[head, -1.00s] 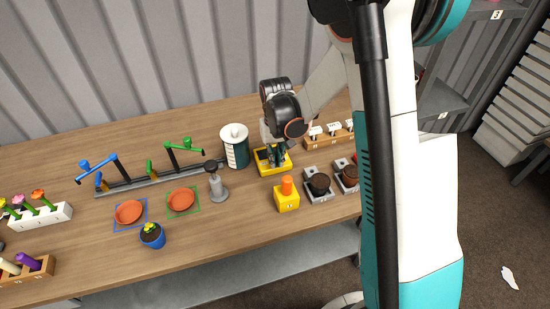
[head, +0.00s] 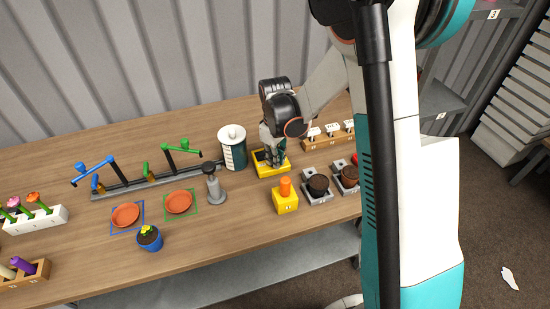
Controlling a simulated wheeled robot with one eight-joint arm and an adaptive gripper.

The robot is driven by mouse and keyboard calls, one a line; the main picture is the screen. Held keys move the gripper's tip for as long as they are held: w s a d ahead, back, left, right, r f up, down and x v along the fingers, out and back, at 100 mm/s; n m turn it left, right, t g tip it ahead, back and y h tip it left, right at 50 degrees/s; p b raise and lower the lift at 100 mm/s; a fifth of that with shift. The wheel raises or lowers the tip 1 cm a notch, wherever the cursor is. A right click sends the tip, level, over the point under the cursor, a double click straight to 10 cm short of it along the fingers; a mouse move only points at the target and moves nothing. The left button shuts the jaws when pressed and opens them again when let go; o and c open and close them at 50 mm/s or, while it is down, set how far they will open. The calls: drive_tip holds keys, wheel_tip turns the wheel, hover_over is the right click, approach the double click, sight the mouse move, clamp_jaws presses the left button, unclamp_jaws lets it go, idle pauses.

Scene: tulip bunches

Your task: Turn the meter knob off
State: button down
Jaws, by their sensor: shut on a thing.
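The yellow meter (head: 269,171) sits on the table towards the back, right of the white and dark green canister. My gripper (head: 273,163) points down onto the meter, its fingers low over the meter's top. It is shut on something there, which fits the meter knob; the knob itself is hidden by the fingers. The direction the knob points cannot be seen.
The canister (head: 232,148) stands close left of my gripper. A yellow block with an orange top (head: 285,197) and dark pots (head: 318,186) stand in front and right. A rack of white tags (head: 331,135) is behind right. Orange saucers (head: 178,202) lie left.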

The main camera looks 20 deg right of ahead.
idle(0.4)
drive_tip(key=c, duration=1.7)
unclamp_jaws()
wheel_tip(320, 180, up, 12)
drive_tip(key=s+r+m+t, duration=0.3)
drive_tip(key=s+r, duration=0.6)
drive_tip(key=s, duration=0.1)
drive_tip(key=s+m+t, duration=0.1)
drive_tip(key=s, duration=0.3)
drive_tip(key=s+m+t, duration=0.1)
drive_tip(key=s, duration=0.3)
drive_tip(key=s+m+t, duration=0.1)
drive_tip(key=s+t, duration=0.1)
drive_tip(key=s, duration=0.2)
drive_tip(key=shift+s+a+r+m, duration=0.15)
drive_tip(key=shift+a+r+m, duration=0.1)
drive_tip(key=shift+r+m, duration=0.1)
